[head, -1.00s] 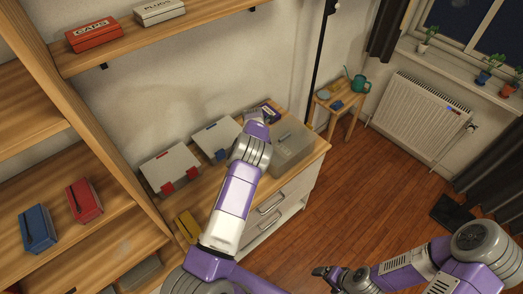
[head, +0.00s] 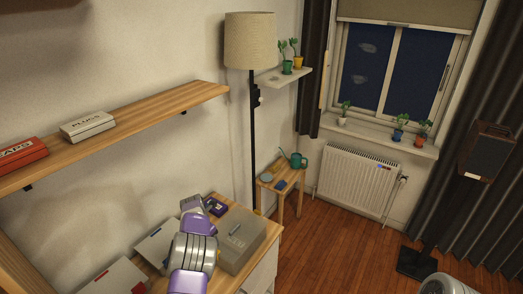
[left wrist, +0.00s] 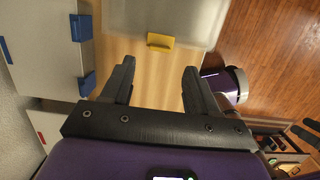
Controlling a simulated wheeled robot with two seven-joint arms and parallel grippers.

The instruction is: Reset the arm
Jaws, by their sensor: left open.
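My left arm (head: 192,250), purple and silver, reaches up from the bottom of the head view over the wooden cabinet top. Its gripper cannot be made out clearly there. In the left wrist view my left gripper (left wrist: 159,75) has its two dark fingers wide apart with nothing between them, above bare wood. A grey case (head: 243,240) stands to the right of the arm; its yellow latch (left wrist: 160,41) shows ahead of the fingers in the wrist view. A white case with blue latches (left wrist: 83,55) lies left of the fingers.
A wall shelf (head: 130,130) holds a red case (head: 20,154) and a white case (head: 87,126). A floor lamp (head: 250,42) stands behind the cabinet. A small stool (head: 283,186) carries a teal watering can (head: 298,160). The wooden floor (head: 330,245) right of the cabinet looks clear.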

